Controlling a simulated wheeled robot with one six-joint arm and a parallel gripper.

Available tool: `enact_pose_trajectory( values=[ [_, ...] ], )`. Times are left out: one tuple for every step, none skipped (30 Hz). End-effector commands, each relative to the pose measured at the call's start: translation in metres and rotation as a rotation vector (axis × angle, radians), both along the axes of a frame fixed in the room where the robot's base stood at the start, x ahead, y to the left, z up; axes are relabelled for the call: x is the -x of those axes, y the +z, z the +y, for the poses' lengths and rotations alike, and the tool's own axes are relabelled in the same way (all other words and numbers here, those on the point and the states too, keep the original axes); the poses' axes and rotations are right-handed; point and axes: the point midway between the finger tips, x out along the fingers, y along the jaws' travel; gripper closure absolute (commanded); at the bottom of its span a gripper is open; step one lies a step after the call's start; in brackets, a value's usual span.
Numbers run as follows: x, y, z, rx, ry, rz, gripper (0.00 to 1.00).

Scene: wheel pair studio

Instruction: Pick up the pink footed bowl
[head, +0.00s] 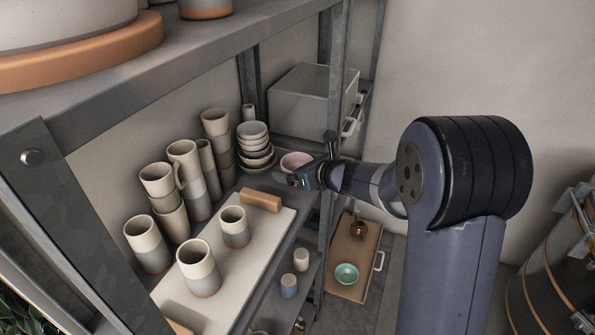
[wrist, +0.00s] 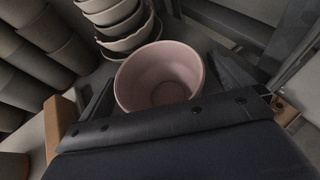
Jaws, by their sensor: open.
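The pink footed bowl (wrist: 160,76) stands upright and empty on the shelf, its open top facing me in the wrist view. In the head view the bowl (head: 294,161) shows just behind my gripper, which hides part of it. My gripper (head: 292,178) is open. In the wrist view its two fingers (wrist: 165,90) reach out on the left and right of the bowl, with the bowl between them. I cannot tell whether either finger touches it. The bowl's foot is hidden.
A stack of grey bowls (head: 254,148) stands close by on the left. A white board (head: 215,265) with wooden handles carries two cups. Several stacked cups (head: 170,190) stand behind it. A grey box (head: 313,98) sits at the back, and a metal post (head: 331,130) rises close to my arm.

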Motion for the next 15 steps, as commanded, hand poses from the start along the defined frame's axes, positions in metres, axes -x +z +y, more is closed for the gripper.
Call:
enact_pose_trajectory(
  values=[
    [-0.0019, -0.0005, 0.0018, 0.000, 0.000, 0.000, 0.01],
    [-0.0025, -0.0009, 0.0022, 0.000, 0.000, 0.000, 0.01],
    [-0.0028, -0.0012, 0.0024, 0.000, -0.001, 0.000, 0.01],
    [-0.0030, -0.0014, 0.0025, 0.000, -0.001, 0.000, 0.01],
    [-0.0029, -0.0015, 0.0025, 0.000, -0.001, 0.000, 0.01],
    [-0.0028, -0.0014, 0.0024, 0.000, -0.001, 0.000, 0.01],
    [-0.0028, -0.0014, 0.0024, 0.000, -0.001, 0.000, 0.01],
    [-0.0028, -0.0014, 0.0024, 0.000, -0.001, 0.000, 0.01],
    [-0.0027, -0.0014, 0.0023, 0.000, -0.001, 0.000, 0.02],
    [-0.0027, -0.0015, 0.0023, 0.000, -0.001, 0.000, 0.05],
    [-0.0027, -0.0015, 0.0023, 0.000, -0.001, 0.000, 0.07],
    [-0.0027, -0.0014, 0.0023, 0.000, -0.001, 0.000, 0.11],
    [-0.0027, -0.0013, 0.0022, 0.000, -0.001, 0.000, 0.13],
    [-0.0026, -0.0014, 0.0022, 0.000, -0.001, 0.000, 0.16],
    [-0.0026, -0.0014, 0.0022, 0.000, -0.001, 0.000, 0.19]
  ],
)
